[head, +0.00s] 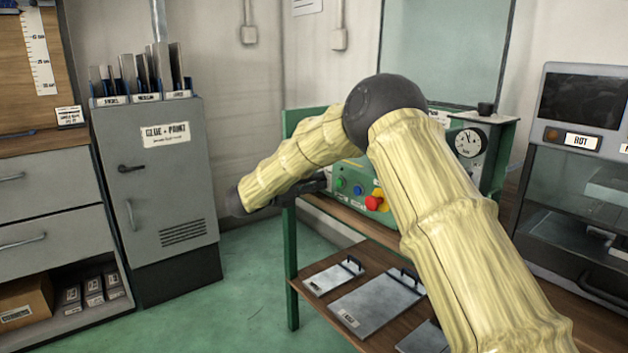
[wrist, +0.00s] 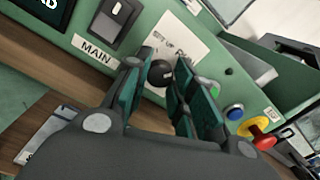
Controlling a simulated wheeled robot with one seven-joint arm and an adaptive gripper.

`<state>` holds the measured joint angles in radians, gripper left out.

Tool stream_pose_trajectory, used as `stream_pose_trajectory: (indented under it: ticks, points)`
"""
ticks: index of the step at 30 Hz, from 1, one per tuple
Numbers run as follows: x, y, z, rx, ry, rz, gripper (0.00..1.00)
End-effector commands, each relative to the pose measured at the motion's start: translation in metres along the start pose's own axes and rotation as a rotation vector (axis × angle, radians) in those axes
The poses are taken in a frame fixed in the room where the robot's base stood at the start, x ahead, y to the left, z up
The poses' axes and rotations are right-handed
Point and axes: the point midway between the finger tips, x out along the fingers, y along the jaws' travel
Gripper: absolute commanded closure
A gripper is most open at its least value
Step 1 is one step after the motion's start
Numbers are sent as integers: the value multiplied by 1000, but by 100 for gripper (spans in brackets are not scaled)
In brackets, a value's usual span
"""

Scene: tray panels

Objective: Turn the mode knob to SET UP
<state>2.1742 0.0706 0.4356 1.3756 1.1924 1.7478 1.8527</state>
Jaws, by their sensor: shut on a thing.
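The mode knob (wrist: 160,73) is a small dark round knob on a green panel, seen in the wrist view between my fingers. A white label plate (wrist: 178,42) lies behind it, with partly covered lettering; I cannot read which mode the knob points to. My gripper (wrist: 160,80) is shut on the knob, one green-padded finger on each side. In the head view my gripper (head: 312,184) is at the left end of the green panel (head: 349,172), and my arm hides the knob there.
Beside the knob are a green button (wrist: 214,90), a blue button (wrist: 235,112) and a red emergency stop (wrist: 259,131) on yellow. A dark rocker switch (wrist: 115,22) sits above the MAIN label (wrist: 95,49). A shelf below holds flat metal plates (head: 375,304).

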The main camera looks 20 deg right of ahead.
Motion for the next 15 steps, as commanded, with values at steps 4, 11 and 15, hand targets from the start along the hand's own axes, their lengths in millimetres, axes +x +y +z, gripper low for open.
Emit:
stream_pose_trajectory:
  ticks: [4, 11, 15]
  points:
    - [0, -1, 3, -134, -5, 0, 99]
    - [0, -1, 3, -353, -13, -2, 99]
    - [0, -1, 3, -487, -19, -3, 99]
